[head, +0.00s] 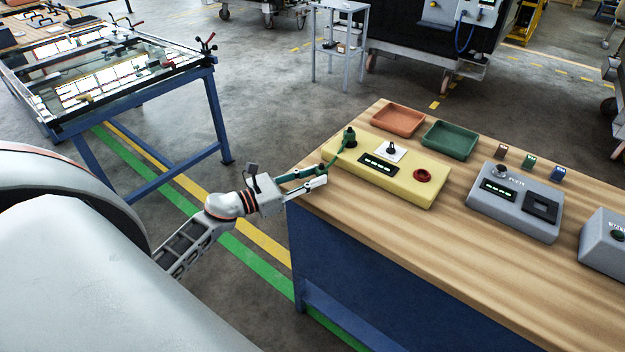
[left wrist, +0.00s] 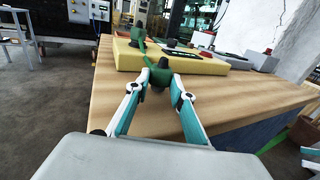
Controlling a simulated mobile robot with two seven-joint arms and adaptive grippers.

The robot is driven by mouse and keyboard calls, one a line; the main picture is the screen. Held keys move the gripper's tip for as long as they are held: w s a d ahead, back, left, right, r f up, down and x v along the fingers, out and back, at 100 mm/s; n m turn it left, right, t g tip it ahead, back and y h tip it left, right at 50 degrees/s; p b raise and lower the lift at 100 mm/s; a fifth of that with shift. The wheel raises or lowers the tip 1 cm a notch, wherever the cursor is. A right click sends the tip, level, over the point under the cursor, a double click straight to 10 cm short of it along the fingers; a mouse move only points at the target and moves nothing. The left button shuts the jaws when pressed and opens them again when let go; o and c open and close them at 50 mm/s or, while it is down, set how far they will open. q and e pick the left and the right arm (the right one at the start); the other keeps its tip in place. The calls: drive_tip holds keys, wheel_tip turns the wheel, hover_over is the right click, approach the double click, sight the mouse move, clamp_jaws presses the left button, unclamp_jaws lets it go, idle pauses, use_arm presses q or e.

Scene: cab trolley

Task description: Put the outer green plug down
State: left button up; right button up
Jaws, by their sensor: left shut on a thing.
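My left gripper (head: 323,174) is shut on a green plug (left wrist: 160,73) at the left edge of the wooden table. The plug is dark green and sits between the fingertips in the left wrist view; in the head view the fingers mostly hide it. A green cord (head: 340,154) runs from it to a dark green fitting (head: 350,137) at the left corner of the yellow box (head: 400,181). I cannot tell whether the plug touches the tabletop.
A red tray (head: 398,121) and a green tray (head: 450,140) stand behind the yellow box. Grey boxes (head: 515,202) stand to the right, with small coloured blocks behind. The tabletop (head: 420,240) in front of the yellow box is bare. A blue-framed trolley (head: 150,100) stands at the left.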

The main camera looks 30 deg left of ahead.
use_arm(q)
drive_tip(key=shift+f, duration=0.3)
drive_tip(key=o, duration=1.1)
drive_tip(key=shift+o, duration=0.2)
